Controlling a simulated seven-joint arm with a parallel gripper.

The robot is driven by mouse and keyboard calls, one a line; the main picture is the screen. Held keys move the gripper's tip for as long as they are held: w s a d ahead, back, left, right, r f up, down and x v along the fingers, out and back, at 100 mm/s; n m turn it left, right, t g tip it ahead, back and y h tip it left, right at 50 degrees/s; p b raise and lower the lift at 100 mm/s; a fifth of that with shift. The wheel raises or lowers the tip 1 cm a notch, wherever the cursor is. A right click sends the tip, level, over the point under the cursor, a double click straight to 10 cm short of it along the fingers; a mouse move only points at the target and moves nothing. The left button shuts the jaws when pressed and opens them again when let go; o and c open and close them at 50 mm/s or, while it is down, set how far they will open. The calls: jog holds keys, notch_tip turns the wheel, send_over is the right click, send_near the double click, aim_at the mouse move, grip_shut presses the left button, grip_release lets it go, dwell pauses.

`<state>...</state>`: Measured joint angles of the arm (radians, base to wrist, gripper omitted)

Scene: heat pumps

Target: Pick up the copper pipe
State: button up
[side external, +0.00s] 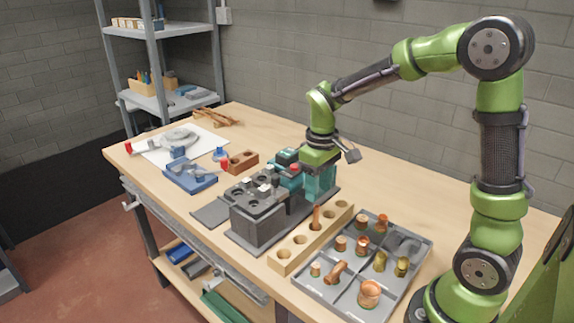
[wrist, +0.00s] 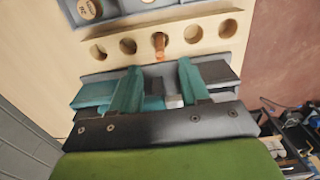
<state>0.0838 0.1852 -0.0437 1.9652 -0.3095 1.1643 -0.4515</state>
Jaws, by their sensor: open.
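The copper pipe (side external: 316,218) stands upright in a hole of the long wooden block (side external: 284,252). In the wrist view the pipe (wrist: 160,42) shows in the middle hole of the block (wrist: 178,52), just beyond my fingertips. My gripper (side external: 318,188) has teal fingers and hangs by the right end of the grey machine (side external: 258,222), behind the block. In the wrist view my gripper (wrist: 158,68) is open, with its two fingers spread and nothing visible held between them. The pipe's lower end is hidden in the block.
A grey divided tray (side external: 333,302) with several copper and brass fittings lies in front of the block. A blue holder (side external: 190,178), a small wooden block (side external: 243,162) and a white sheet (side external: 155,157) lie farther left. The back right of the table is clear.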

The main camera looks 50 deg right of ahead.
aim_at(317, 206)
notch_tip(317, 206, down, 9)
jog(key=shift+w, duration=0.1)
dwell(0.4)
jog(key=shift+c, duration=0.3)
grip_shut()
